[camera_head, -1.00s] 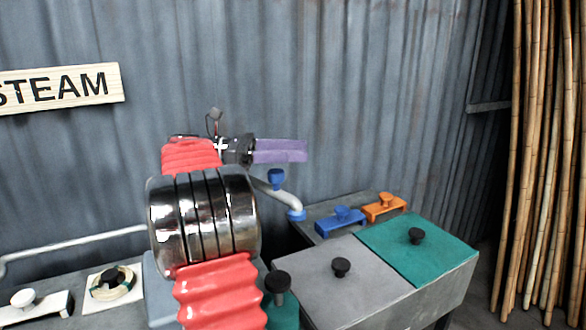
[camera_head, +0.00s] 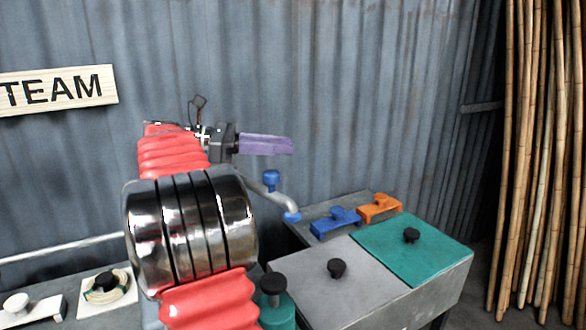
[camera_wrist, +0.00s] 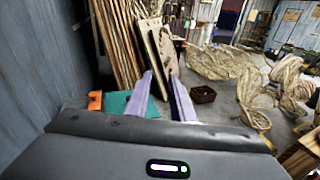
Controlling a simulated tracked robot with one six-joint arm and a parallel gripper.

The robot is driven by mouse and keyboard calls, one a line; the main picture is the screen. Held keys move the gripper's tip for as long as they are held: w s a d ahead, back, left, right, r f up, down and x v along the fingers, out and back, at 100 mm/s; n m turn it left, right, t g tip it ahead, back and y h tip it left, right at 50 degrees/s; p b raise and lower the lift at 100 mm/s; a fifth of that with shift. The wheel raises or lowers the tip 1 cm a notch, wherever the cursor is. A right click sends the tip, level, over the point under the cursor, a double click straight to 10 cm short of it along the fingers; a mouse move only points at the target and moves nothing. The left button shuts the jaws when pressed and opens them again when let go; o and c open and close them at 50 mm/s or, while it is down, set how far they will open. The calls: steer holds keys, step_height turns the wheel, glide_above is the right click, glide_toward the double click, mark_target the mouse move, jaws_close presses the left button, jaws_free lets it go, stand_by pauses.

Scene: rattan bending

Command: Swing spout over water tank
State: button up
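The spout (camera_head: 287,203) is a grey bent pipe with a blue ring at its tip and a blue knob (camera_head: 270,178) on top. Its tip is at the back left corner of the water tank (camera_head: 440,292). The tank has a grey lid (camera_head: 315,285) and a teal lid (camera_head: 425,258), each with a black knob. My gripper (camera_head: 293,145) has purple fingers and is above the blue knob in the picture, apart from it. In the wrist view its two fingers (camera_wrist: 161,76) stand apart with nothing between them. My arm hides the spout's base.
A blue handled piece (camera_head: 335,222) and an orange one (camera_head: 380,207) sit on the tank's back ledge. A green container with a black knob (camera_head: 273,284) stands left of the tank. Bamboo poles (camera_head: 545,150) lean at right. A corrugated wall (camera_head: 350,90) is behind.

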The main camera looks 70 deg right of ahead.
steer(key=w+a+f+t, duration=0.2)
steer(key=a, duration=0.1)
steer(key=w+a+f+t+h, duration=0.1)
steer(key=w+a+f+t, duration=0.1)
steer(key=a+f+t, duration=0.1)
steer(key=w+a+f+t, duration=0.2)
steer(key=a, duration=0.2)
steer(key=shift+a+f+n, duration=0.15)
steer(key=shift+f+n, duration=0.1)
steer(key=shift+n, duration=0.15)
jaws_close()
steer(key=w+a+f+m+t+y, duration=0.1)
steer(key=a+f+t+y, duration=0.2)
steer(key=a, duration=1)
steer(key=w+a+f+m+t+y, duration=0.1)
steer(key=a+f+m+t+y, duration=0.1)
steer(key=a+f+t, duration=0.4)
steer(key=w+a+f+m+t+y, duration=0.1)
steer(key=a+f, duration=0.7)
steer(key=a, duration=1.2)
steer(key=m+t+y, duration=0.1)
steer(key=t+y, duration=0.1)
steer(key=t, duration=0.1)
steer(key=shift+w+a+f+t+y, duration=0.2)
steer(key=shift+w+f+t+y, duration=0.1)
steer(key=shift+f, duration=0.1)
steer(key=shift+s, duration=0.1)
